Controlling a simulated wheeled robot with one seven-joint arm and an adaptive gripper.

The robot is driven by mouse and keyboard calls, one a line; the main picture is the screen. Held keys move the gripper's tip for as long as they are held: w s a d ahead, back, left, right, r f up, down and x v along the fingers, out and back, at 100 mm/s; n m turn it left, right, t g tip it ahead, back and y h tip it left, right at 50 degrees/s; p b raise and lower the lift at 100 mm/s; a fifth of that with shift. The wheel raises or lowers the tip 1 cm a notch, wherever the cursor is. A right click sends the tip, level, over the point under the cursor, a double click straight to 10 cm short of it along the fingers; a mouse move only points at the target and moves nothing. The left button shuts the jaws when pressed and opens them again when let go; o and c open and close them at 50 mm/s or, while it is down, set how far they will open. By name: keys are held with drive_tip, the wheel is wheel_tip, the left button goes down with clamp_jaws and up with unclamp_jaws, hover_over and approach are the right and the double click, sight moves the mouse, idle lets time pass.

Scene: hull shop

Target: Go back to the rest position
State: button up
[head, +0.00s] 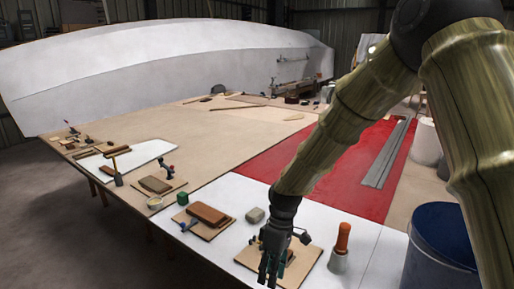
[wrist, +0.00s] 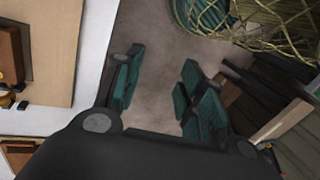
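My gripper (head: 272,268) hangs at the end of my arm, low over the near edge of the white tabletop in the head view. It is in front of a small wooden board (head: 305,257), partly covering it. In the wrist view, the two dark green finger pads of my gripper (wrist: 160,92) stand apart with only floor showing between them. I see nothing held. The task names no other object.
A blue bucket (head: 440,240) stands right. A white hull (head: 170,70) lies behind the table. Tangled strands (wrist: 265,40) show in the wrist view.

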drive_tip(key=s+d+f+m, duration=0.2)
drive_tip(key=s+d+f, duration=0.15)
drive_tip(key=f, duration=0.45)
drive_tip(key=s+d+f+m+t, duration=0.1)
drive_tip(key=s+d+f+m, duration=0.2)
drive_tip(key=f, duration=0.5)
drive_tip(key=s+d+f+m, duration=0.2)
drive_tip(key=s+f, duration=0.3)
drive_tip(key=f, duration=0.3)
drive_tip(key=s+d+f+m+t+h, duration=0.1)
drive_tip(key=s+d+f+m, duration=0.2)
drive_tip(key=s, duration=0.6)
drive_tip(key=s+d+f+m+t, duration=0.1)
drive_tip(key=s+d+f, duration=0.4)
drive_tip(key=s, duration=0.5)
drive_tip(key=shift+d+f+m+h, duration=0.2)
drive_tip(key=shift+d+m+h, duration=0.2)
drive_tip(key=shift+d+m, duration=0.6)
drive_tip(key=shift+s, duration=0.1)
